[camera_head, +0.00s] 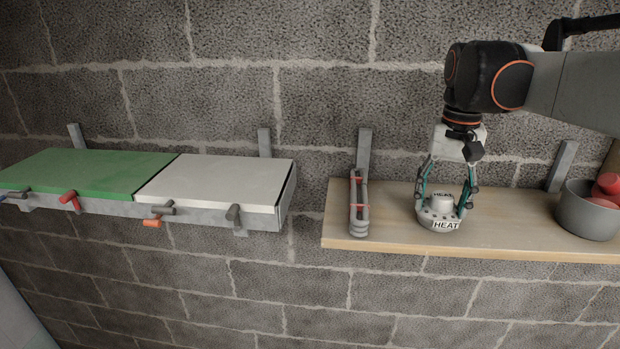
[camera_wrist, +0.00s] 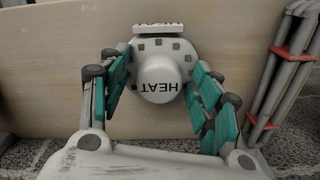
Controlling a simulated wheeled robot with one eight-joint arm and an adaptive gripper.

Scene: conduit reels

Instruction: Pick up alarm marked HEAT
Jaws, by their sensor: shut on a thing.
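The alarm marked HEAT (camera_head: 439,213) is a round white-grey unit with a domed top and a HEAT label on its front edge. It sits on the wooden shelf (camera_head: 490,238). My gripper (camera_head: 442,203) reaches down over it, with its teal-padded fingers on both sides of the alarm. In the wrist view the alarm (camera_wrist: 160,75) lies between the fingers, with HEAT reading upside down on the dome. My gripper (camera_wrist: 162,92) is shut on the alarm. I see no clear gap between the alarm and the shelf.
A bundle of grey conduit with red ties (camera_head: 359,203) stands left of the alarm. A grey pot (camera_head: 586,214) with red items is at the right. A rack with a green panel (camera_head: 90,172) and a white panel (camera_head: 215,181) is at the left.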

